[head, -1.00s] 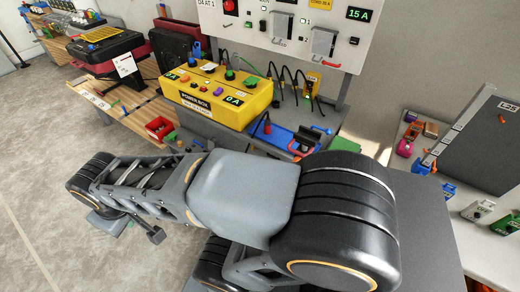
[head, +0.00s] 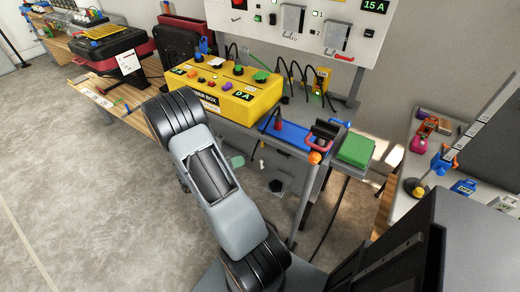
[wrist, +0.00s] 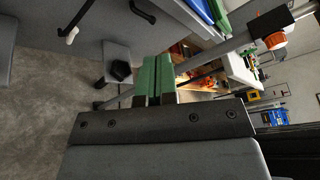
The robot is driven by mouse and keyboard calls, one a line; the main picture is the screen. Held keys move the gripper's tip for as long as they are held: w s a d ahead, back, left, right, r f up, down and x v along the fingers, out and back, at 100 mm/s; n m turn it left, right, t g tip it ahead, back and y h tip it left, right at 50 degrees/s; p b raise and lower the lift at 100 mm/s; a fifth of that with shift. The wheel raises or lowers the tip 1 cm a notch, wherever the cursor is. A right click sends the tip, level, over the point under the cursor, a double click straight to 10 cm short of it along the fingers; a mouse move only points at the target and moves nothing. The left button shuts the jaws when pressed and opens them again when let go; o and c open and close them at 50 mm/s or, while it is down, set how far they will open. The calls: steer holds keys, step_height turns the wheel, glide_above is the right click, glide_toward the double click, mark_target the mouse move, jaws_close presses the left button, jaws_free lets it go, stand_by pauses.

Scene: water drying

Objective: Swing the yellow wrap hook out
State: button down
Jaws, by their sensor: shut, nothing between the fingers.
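I cannot pick out the yellow wrap hook with certainty in either view. In the wrist view, the two green fingers of my gripper (wrist: 158,78) are together, with nothing between them. They point toward the space below the bench, and no contact with anything shows. In the head view my arm reaches toward the front of the bench, and its folded links hide most of the gripper. The yellow power box (head: 225,92) stands on the bench beyond my arm. A small yellow piece (wrist: 268,94) shows far off at the right of the wrist view.
A blue tray (head: 290,136) and an orange knob (head: 314,158) are at the bench's right end. A green block (head: 356,150) lies beside them. A black-and-red case (head: 112,52) stands at upper left. A side bench (head: 400,200) is at right. Open floor lies at left.

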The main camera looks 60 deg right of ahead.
step_height(320, 180, down, 6)
steer(key=d+f+n+t+h, duration=0.1)
steer(key=d+n+t+h, duration=0.2)
steer(key=n, duration=0.4)
steer(key=w+d+n, duration=0.1)
steer(key=d, duration=1.2)
